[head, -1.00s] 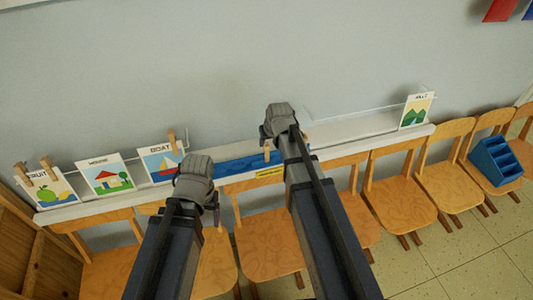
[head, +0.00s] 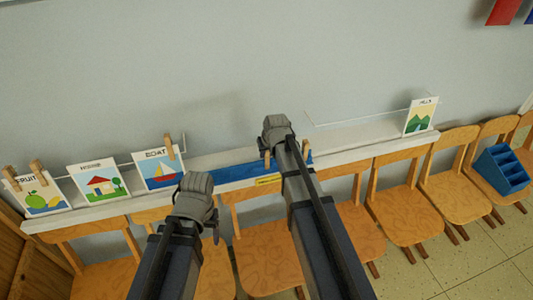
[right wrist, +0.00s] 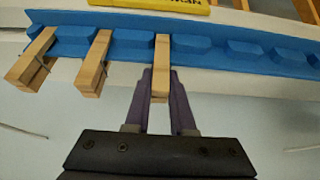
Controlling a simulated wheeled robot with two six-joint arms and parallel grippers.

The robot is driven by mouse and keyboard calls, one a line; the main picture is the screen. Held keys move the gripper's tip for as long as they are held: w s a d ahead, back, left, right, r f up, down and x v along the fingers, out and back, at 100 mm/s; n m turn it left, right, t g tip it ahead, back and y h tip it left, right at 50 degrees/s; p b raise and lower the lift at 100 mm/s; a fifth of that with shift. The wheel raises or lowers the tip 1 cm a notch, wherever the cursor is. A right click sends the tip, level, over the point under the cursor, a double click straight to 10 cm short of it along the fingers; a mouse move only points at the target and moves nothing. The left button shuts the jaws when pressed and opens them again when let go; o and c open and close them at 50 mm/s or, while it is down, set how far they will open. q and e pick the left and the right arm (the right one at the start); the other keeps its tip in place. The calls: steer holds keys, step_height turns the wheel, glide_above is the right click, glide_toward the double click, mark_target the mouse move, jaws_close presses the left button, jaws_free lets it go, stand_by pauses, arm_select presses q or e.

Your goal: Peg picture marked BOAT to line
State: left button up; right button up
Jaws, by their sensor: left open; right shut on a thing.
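The BOAT picture (head: 160,173), a card with a sailing boat, stands on the white ledge, with a wooden peg (head: 169,147) at its top right corner. My right gripper (head: 276,138) is at the blue peg rack (head: 232,172). In the right wrist view its fingers (right wrist: 162,90) are shut on a wooden peg (right wrist: 162,62) that still sits at the rack (right wrist: 215,48). Two other pegs stand beside it at left. My left gripper (head: 196,188) is open and empty, below and right of the BOAT picture; its fingertips are mostly hidden.
A FRUIT picture (head: 38,195) with two pegs and a HOUSE picture (head: 98,182) stand at left; a HILLS picture (head: 420,118) stands far right. A thin line runs above the white ledge (head: 350,137). Wooden chairs (head: 405,196) line the front; one holds a blue bin (head: 502,168).

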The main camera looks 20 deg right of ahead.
jaws_close()
steer(key=shift+r, duration=0.1)
steer(key=shift+r+p, duration=3)
steer(key=shift+p, duration=0.15)
steer(key=shift+s+d+r+p, duration=0.1)
steer(key=shift+s+r+p, duration=0.15)
steer(key=shift+s, duration=1)
steer(key=shift+s+r+p, duration=0.2)
steer(key=shift+s+r, duration=0.05)
steer(key=shift+s, duration=1)
